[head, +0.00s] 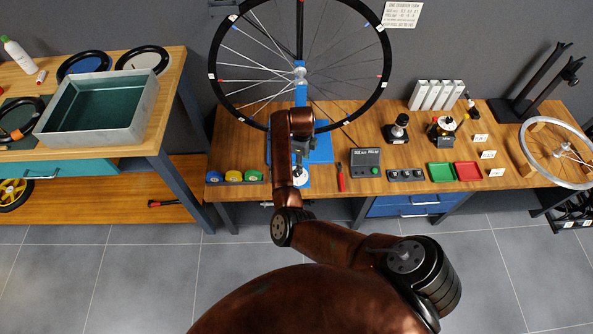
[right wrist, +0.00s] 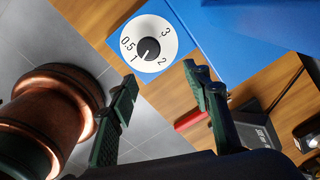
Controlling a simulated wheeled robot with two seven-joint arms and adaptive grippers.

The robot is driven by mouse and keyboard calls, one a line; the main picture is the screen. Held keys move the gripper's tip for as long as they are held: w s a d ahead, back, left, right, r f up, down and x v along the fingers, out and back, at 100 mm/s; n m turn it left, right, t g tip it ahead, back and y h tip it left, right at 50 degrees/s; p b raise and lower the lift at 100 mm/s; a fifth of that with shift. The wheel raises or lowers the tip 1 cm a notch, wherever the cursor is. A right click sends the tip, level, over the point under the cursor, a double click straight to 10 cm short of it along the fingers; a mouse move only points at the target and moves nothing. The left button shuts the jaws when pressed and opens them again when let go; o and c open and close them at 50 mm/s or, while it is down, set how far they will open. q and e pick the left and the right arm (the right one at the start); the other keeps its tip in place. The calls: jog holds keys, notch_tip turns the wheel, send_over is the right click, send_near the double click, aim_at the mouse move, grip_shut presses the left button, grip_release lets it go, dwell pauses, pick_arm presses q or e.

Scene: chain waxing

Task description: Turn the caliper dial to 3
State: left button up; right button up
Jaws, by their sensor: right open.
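The caliper dial (right wrist: 172,28) is a white disc marked 0.5, 1, 2 and 3 with a black knob (right wrist: 149,49) at its centre. The white line on the knob points to the lower left, close to the 1. In the head view the dial (head: 301,179) shows as a small white disc at the front of the blue stand base, partly covered by my arm. My right gripper (right wrist: 160,74) is open and empty, its fingertips apart and just short of the disc in the picture. It is mostly hidden by my arm in the head view. My left gripper is out of view.
A spoked wheel (head: 222,84) stands in the blue stand (head: 318,150) behind the dial. A red-handled tool (head: 341,178) and a dark box (head: 365,160) lie to the right. Coloured rolls (head: 233,176) sit to the left. The wooden bench front edge is close.

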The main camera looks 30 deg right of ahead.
jog(key=shift+w+a+r+m, duration=0.35)
jog(key=shift+w+a, duration=0.15)
jog(key=shift+a, duration=0.25)
jog(key=shift+w+a+f, duration=0.1)
jog(key=shift+a, duration=0.15)
notch_tip(320, 180, down, 7)
jog(key=shift+f+b, duration=0.15)
jog(key=shift+b, duration=1.05)
jog(key=shift+c, duration=0.2)
jog(key=c, duration=1.1)
